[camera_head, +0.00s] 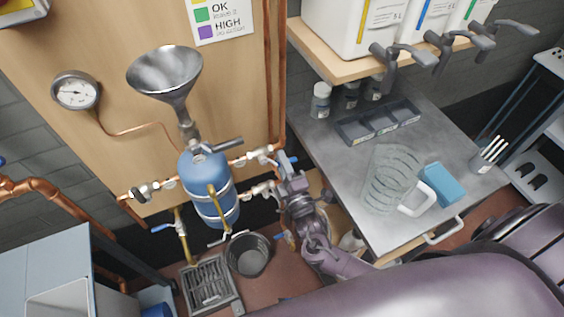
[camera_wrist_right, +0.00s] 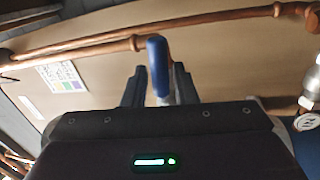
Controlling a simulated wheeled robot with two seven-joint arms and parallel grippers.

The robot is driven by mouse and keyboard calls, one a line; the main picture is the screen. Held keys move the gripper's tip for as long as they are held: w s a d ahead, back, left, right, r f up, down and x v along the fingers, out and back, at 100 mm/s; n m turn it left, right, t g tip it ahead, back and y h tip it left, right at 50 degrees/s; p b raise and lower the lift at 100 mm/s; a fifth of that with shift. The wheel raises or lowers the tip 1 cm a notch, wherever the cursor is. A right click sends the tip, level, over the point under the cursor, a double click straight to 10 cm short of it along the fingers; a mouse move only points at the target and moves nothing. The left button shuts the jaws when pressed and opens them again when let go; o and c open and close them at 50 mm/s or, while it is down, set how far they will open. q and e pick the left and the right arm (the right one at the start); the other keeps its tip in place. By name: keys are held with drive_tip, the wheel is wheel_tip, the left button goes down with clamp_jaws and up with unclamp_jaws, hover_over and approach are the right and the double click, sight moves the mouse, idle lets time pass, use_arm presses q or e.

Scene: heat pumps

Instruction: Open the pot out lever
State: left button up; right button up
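The small valve lever with a blue handle (camera_wrist_right: 157,65) stands between the two fingers of my right gripper (camera_wrist_right: 160,84) in the right wrist view. The fingers are close on both sides of it; I cannot tell whether they press on it. In the head view my right gripper (camera_head: 287,172) is at the copper pipes right of the blue tank (camera_head: 208,188), and it partly hides the lever there. A metal funnel (camera_head: 168,75) stands above the tank. Other blue-handled valves are below it. Which valve is the pot out is not readable. My left gripper is not in view.
A round gauge (camera_head: 76,91) is on the wooden panel (camera_head: 110,50). A black bucket (camera_head: 249,254) and a grated drain (camera_head: 211,286) are below the tank. A steel table (camera_head: 330,150) with a jug (camera_head: 393,178) and blue sponge (camera_head: 443,184) stands right of my arm.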

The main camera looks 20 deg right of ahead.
drive_tip(key=shift+o, duration=0.5)
drive_tip(key=shift+s, duration=0.1)
drive_tip(key=shift+s+f, duration=0.2)
drive_tip(key=shift+s, duration=0.1)
drive_tip(key=s+f+b, duration=0.1)
drive_tip(key=s, duration=0.6)
